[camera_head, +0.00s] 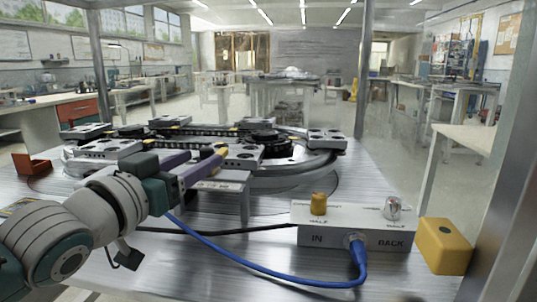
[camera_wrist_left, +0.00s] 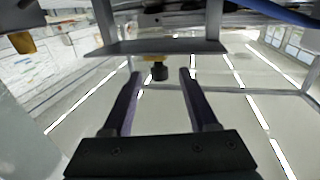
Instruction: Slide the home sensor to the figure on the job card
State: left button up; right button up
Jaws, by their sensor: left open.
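My left gripper (camera_head: 212,164) reaches in from the left, its purple fingers at the near side of the ring track (camera_head: 300,165). In the left wrist view the gripper (camera_wrist_left: 160,74) is open. A small black knob with a yellow part above it (camera_wrist_left: 158,70) shows in the gap between the fingertips, under a grey plate (camera_wrist_left: 155,47); it may be the home sensor, and no contact is visible. A small grey ledge with faint marks (camera_head: 222,182) stands by the fingers. I cannot identify the job card or read a figure. My right gripper is not in view.
A light grey box (camera_head: 345,228) marked IN and BACK has a yellow knob (camera_head: 319,203), a silver knob (camera_head: 393,207) and a blue cable (camera_head: 270,274). A yellow block (camera_head: 443,246) sits at its right, a red-brown bracket (camera_head: 32,165) at the left.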

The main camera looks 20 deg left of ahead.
pick_arm(q)
jog(key=shift+s, duration=1.65)
